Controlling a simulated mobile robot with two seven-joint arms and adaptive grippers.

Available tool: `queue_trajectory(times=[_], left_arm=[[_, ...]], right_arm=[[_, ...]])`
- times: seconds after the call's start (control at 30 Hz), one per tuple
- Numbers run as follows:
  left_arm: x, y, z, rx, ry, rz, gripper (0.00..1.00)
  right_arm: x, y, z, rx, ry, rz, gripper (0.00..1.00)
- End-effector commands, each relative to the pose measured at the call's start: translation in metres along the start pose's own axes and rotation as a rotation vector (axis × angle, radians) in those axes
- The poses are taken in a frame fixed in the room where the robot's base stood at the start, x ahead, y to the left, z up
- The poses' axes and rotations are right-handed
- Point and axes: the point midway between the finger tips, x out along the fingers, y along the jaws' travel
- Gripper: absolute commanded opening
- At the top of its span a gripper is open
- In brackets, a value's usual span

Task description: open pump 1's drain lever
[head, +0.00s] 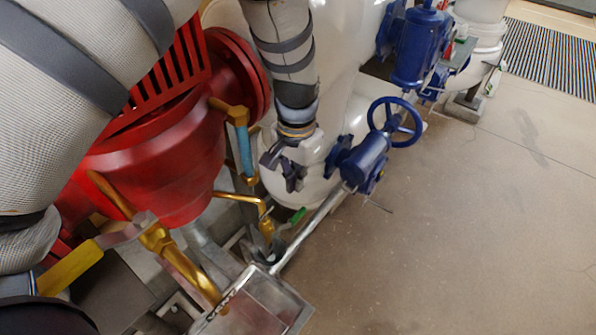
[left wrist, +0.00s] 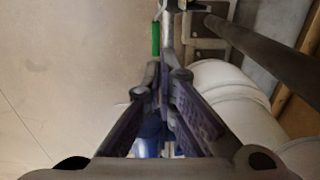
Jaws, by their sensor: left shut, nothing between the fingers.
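A small green-handled lever (head: 298,216) sits low beside the pale pump body, near the yellow drain pipe (head: 262,212). The left wrist view also shows the green handle (left wrist: 155,38), pointing toward the gripper. My left gripper (head: 293,185) hangs down in front of the white pump (head: 315,165), above the green lever and apart from it. Its fingers (left wrist: 168,82) are shut and empty. No label shows which pump is pump 1. My right gripper is not in view.
A yellow-handled lever (head: 75,268) and a blue-handled one (head: 244,150) sit on yellow pipes near the red motor housing (head: 165,165). A blue handwheel valve (head: 396,122) stands right of the gripper. A metal drain box (head: 285,300) is in front. Open floor (head: 480,210) lies right.

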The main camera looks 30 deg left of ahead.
Motion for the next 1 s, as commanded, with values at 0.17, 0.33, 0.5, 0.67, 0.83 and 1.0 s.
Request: queue_trajectory(times=[0.17, 0.33, 0.5, 0.67, 0.83, 1.0], left_arm=[[0.044, 0.0, 0.002, 0.0, -0.008, 0.001, 0.0], [0.071, 0.0, 0.001, 0.0, -0.003, 0.0, 0.0], [0.083, 0.0, 0.0, 0.0, -0.001, 0.0, 0.0], [0.084, 0.0, 0.0, 0.0, 0.001, 0.0, 0.0], [0.084, 0.0, 0.0, 0.0, 0.001, 0.0, 0.0], [0.086, -0.003, 0.003, 0.0, -0.016, 0.0, 0.0]], right_arm=[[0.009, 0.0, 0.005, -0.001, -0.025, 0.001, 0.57], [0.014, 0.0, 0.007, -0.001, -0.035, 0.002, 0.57], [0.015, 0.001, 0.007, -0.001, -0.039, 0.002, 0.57], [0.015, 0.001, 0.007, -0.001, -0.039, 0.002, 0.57], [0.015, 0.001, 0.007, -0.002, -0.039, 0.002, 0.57], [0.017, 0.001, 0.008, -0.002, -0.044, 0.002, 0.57]])
